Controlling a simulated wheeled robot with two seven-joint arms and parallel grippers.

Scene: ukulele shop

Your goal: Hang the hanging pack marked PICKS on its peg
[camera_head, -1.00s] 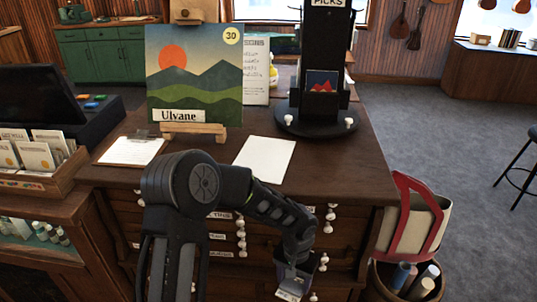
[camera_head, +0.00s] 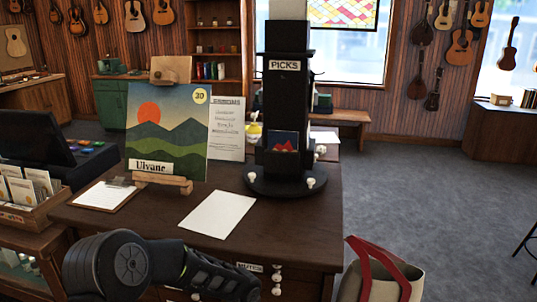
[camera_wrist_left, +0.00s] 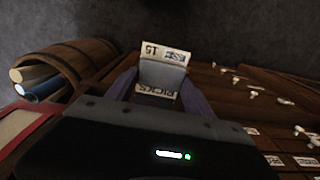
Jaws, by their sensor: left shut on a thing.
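The hanging pack (camera_wrist_left: 163,76) is a small pale packet with dark print, and the word PICKS shows upside down on it in the left wrist view. My left gripper (camera_wrist_left: 160,88) is shut on it, with a finger on each side. The gripper and pack are below the edge of the head view, where only my left arm shows. A black display tower (camera_head: 286,110) with a PICKS sign (camera_head: 285,65) stands on the wooden counter. White-tipped pegs (camera_head: 310,182) stick out low around it. My right gripper is not in view.
A landscape picture (camera_head: 167,130) on an easel, a clipboard (camera_head: 104,194) and a white sheet (camera_head: 216,213) are on the counter (camera_head: 290,225). A tote bag (camera_head: 390,275) stands at its right front. A barrel (camera_wrist_left: 85,62) with rolls shows in the wrist view. Open floor lies right.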

